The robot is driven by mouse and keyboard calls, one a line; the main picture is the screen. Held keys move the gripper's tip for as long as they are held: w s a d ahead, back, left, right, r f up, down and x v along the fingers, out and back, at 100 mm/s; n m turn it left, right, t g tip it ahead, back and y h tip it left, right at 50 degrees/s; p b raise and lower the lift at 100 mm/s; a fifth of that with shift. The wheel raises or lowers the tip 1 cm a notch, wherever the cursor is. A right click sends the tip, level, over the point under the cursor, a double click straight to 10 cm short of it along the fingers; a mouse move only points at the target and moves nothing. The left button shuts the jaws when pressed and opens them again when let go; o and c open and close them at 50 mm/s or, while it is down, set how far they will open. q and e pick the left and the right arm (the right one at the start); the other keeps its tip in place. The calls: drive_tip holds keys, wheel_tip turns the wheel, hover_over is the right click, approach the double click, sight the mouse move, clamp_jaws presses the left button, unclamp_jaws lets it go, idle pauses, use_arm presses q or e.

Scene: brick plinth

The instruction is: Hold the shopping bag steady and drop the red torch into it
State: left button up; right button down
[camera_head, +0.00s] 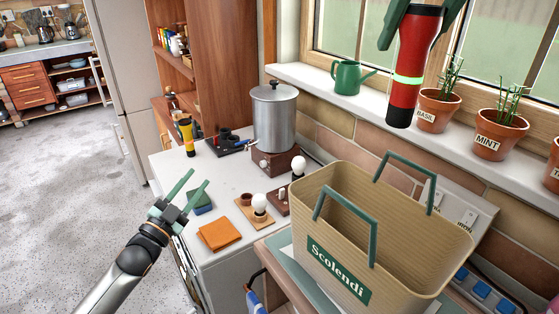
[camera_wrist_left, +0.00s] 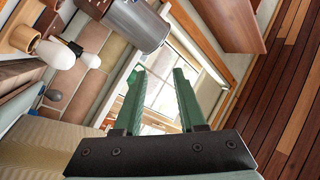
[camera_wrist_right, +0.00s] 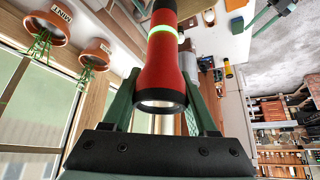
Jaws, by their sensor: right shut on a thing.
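The red torch (camera_head: 412,65) has a black head and a pale green band. My right gripper (camera_head: 420,10) is shut on it and holds it up in the air, in front of the window and above the bag's right part. The torch also fills the middle of the right wrist view (camera_wrist_right: 163,65), between the green fingers. The tan shopping bag (camera_head: 400,215) stands upright and open, with two green handles and a "Scolendi" label. My left gripper (camera_head: 183,190) is open and empty, left of the bag and apart from it. Its spread fingers show in the left wrist view (camera_wrist_left: 155,100).
The white counter holds an orange cloth (camera_head: 219,234), light bulbs on bases (camera_head: 259,204), a metal urn (camera_head: 274,115) and a yellow torch (camera_head: 187,136). The sill carries a green watering can (camera_head: 347,77) and potted herbs (camera_head: 499,133). Blue sockets (camera_head: 480,290) are right of the bag.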

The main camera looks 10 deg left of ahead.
use_arm(q)
drive_tip(key=w+d+r+m+h, duration=0.2)
drive_tip(key=d+r+m+h, duration=0.4)
drive_tip(key=d+m, duration=0.2)
wheel_tip(320, 180, up, 6)
drive_tip(key=n+g+y, duration=0.2)
drive_tip(key=n+g, duration=2.1)
drive_tip(key=n, duration=0.8)
hover_over(296, 231)
drive_tip(key=w+d, duration=0.2)
drive_tip(key=d, duration=0.1)
drive_tip(key=a+m+y, duration=0.1)
drive_tip(key=a+y, duration=0.2)
drive_tip(key=a, duration=0.1)
drive_tip(key=a+r+m+y, duration=0.1)
drive_tip(key=a+y, duration=0.1)
drive_tip(key=shift+w+a+m+y, duration=0.3)
drive_tip(key=shift+a, duration=0.05)
drive_tip(key=shift+f, duration=0.35)
drive_tip(key=x, duration=1.1)
drive_tip(key=shift+w+d+f, duration=0.1)
drive_tip(key=shift+f, duration=0.05)
drive_tip(key=shift+c, duration=0.2)
